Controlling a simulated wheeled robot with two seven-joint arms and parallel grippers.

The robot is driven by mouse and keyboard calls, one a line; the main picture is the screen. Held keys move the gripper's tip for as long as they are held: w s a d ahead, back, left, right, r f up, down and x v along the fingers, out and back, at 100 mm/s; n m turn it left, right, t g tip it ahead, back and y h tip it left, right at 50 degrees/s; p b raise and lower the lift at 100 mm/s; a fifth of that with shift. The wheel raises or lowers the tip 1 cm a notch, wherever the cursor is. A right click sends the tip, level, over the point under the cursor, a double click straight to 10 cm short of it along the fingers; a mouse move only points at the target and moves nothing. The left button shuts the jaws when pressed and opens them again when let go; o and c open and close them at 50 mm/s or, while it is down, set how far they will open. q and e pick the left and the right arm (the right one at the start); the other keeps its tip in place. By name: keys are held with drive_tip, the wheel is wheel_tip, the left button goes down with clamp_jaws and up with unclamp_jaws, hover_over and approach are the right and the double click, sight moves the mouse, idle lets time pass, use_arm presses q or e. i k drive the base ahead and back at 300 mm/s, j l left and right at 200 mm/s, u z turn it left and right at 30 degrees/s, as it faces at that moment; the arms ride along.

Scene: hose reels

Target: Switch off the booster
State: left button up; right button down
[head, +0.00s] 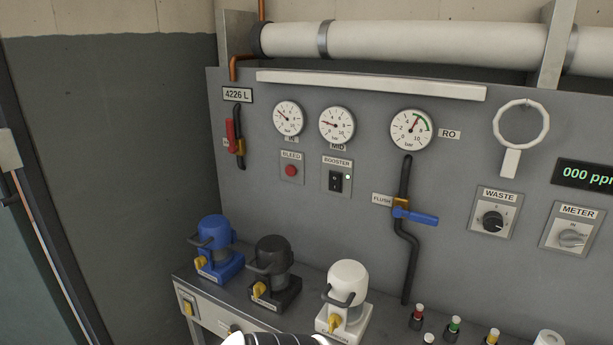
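A small white indicator (348,177) sits at the rocker's right and looks bright. The rocker carries a small pale mark on its upper half; I cannot tell which side is pressed in. Nothing touches the switch. Neither of my grippers shows; only a white and black part, probably of my own arm, shows at the bottom edge.
A red BLEED button (291,171) is left of the switch. A blue FLUSH lever (415,216) on a black pipe is to the right. Blue (216,232), black (272,254) and white (347,283) canister units stand on the bench below. The space before the switch is clear.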

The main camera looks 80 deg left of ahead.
sight(335, 179)
drive_tip(key=u, duration=2.35)
